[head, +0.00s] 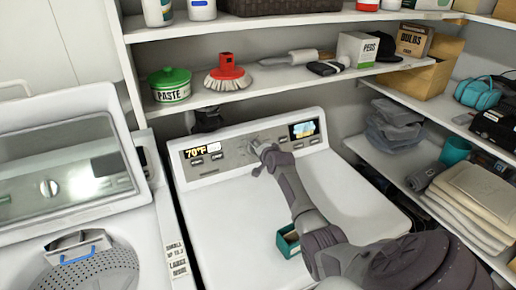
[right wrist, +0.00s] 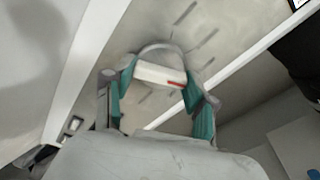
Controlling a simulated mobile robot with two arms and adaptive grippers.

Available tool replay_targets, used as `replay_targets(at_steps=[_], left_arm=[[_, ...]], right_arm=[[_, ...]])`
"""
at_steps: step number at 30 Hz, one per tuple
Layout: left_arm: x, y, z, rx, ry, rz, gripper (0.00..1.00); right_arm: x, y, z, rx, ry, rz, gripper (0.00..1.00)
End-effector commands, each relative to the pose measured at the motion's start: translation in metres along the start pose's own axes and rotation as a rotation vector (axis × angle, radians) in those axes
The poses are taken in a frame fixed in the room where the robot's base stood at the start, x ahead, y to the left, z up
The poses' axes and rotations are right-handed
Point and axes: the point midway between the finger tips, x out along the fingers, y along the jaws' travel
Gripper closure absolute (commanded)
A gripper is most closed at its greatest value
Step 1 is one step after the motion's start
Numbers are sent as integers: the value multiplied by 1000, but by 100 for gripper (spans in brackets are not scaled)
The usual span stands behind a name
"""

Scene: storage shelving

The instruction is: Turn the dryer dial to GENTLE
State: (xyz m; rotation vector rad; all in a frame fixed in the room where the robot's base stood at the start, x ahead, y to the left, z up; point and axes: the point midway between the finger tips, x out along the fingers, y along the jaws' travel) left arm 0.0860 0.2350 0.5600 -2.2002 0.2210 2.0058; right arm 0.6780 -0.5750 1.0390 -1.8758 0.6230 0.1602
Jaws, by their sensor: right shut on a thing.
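The dryer (head: 330,185) is white, with a sloped control panel (head: 225,158) at its back. The dial (head: 253,146) is near the middle of that panel, mostly behind my right gripper (head: 264,156). In the right wrist view the dial (right wrist: 160,74) has a pale raised grip bar with a red mark at its right end. Dark dashes surround the dial, but no label is readable. The teal-padded fingers of my right gripper (right wrist: 160,98) are on either side of the bar, shut on it. My left gripper is not in view.
A washer (head: 62,215) with its lid up stands to the left. A shelf above holds a green paste tin (head: 170,86), a red brush (head: 227,72) and boxes (head: 357,48). A small teal box (head: 287,241) is beside my right arm. Shelves on the right hold folded cloths (head: 475,200).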

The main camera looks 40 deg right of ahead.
Motion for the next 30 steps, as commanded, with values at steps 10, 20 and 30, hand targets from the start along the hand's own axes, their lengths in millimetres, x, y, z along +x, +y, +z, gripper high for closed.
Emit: replay_targets(at_steps=[10, 20, 30], left_arm=[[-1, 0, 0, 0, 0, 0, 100], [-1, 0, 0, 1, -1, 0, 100], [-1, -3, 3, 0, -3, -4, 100]], right_arm=[[0, 1, 0, 18, 0, 4, 78], [0, 1, 0, 17, 0, 3, 18], [-1, 0, 0, 17, 0, 1, 18]])
